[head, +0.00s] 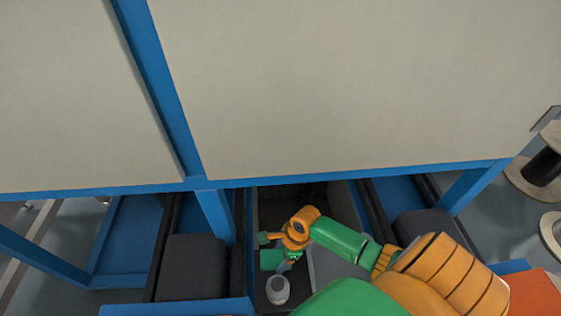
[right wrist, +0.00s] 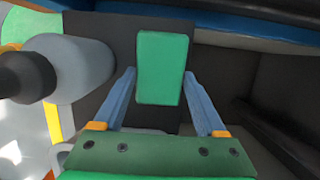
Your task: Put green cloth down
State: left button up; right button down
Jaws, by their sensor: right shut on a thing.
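The green cloth is a small, flat-faced green block in the head view (head: 271,259), low in the dark recess of the blue frame. In the right wrist view the green cloth (right wrist: 162,60) sits between the two blue-grey fingers. My right gripper (head: 287,266) is shut on it, with the fingers along its two sides (right wrist: 160,78). Whether the cloth touches the surface below is not clear. My left gripper is not in view.
A pale grey container (head: 277,291) stands close to the cloth; a grey cylinder with a dark end (right wrist: 78,68) shows left of the fingers. Blue frame bars (head: 214,217) and large pale panels (head: 350,90) rise around the recess. Dark boxes (head: 190,268) flank it. Spools (head: 541,165) stand far right.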

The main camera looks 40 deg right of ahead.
grip_release()
jog(key=shift+f+b, duration=0.4)
jog(key=shift+b, duration=0.2)
jog(key=p+v, duration=0.4)
jog(key=v, duration=0.3)
jog(key=shift+w+d+r, duration=0.1)
jog(key=shift+w+r, duration=0.05)
jog(key=shift+r, duration=0.1)
